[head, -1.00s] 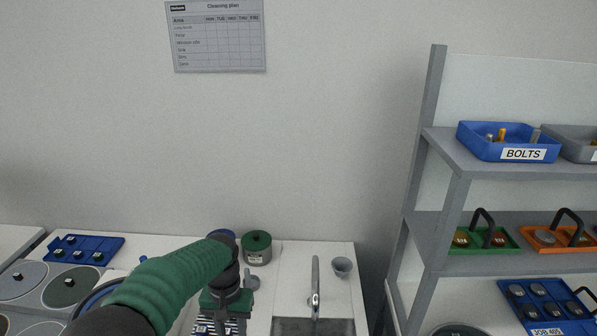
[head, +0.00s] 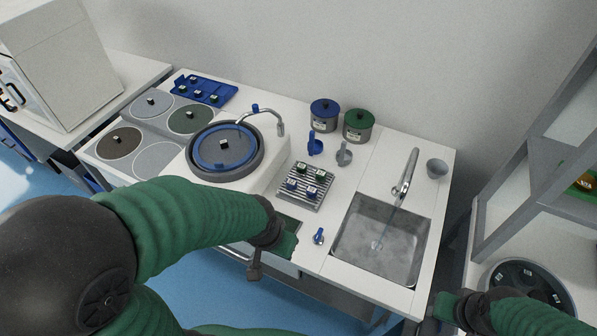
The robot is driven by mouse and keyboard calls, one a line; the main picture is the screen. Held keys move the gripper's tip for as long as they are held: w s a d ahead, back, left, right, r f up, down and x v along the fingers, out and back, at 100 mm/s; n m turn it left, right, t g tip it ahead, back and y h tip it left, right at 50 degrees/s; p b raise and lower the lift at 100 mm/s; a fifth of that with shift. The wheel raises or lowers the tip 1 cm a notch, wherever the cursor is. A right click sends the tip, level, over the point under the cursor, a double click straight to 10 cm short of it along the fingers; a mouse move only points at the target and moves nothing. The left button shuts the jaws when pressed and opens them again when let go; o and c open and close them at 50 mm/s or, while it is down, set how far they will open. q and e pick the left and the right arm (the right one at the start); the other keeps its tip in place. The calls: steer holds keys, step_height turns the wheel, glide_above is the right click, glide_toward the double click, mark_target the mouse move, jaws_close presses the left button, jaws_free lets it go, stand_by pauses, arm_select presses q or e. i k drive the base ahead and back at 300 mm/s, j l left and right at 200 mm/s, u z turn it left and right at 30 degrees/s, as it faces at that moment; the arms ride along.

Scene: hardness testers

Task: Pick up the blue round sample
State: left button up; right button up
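Several small samples with white-marked tops stand on a ridged grey rack (head: 318,203); the front ones look blue (head: 291,186) and the back ones green (head: 303,168). A small blue piece with a pale top (head: 319,236) stands alone on the white counter in front of the rack. I cannot tell which of these is the round blue sample. My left gripper (head: 287,246) is at the counter's front, left of the lone blue piece and apart from it; its fingers are unclear. My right gripper (head: 444,306) is low at the right, away from the samples, its fingers unclear.
A sink (head: 350,258) with a tap lies right of the rack. A round polishing machine (head: 224,172) and grey discs stand left. A blue tray (head: 214,96), blue jar (head: 324,113) and green jar (head: 357,125) are at the back. Shelving (head: 535,160) stands right.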

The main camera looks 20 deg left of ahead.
mark_target(291, 183)
steer(key=z, duration=0.35)
steer(key=j+z, duration=0.15)
steer(key=z, duration=0.6)
steer(key=k+j+z, duration=0.1)
steer(key=j+z, duration=0.15)
steer(key=j, duration=0.2)
steer(key=k+j+z, duration=0.25)
steer(key=j, duration=0.15)
steer(key=k+j+z, duration=0.1)
steer(key=j+z, duration=0.2)
steer(key=k+j+z, duration=0.25)
steer(key=j, duration=0.2)
steer(key=k+j, duration=0.3)
steer(key=j, duration=0.2)
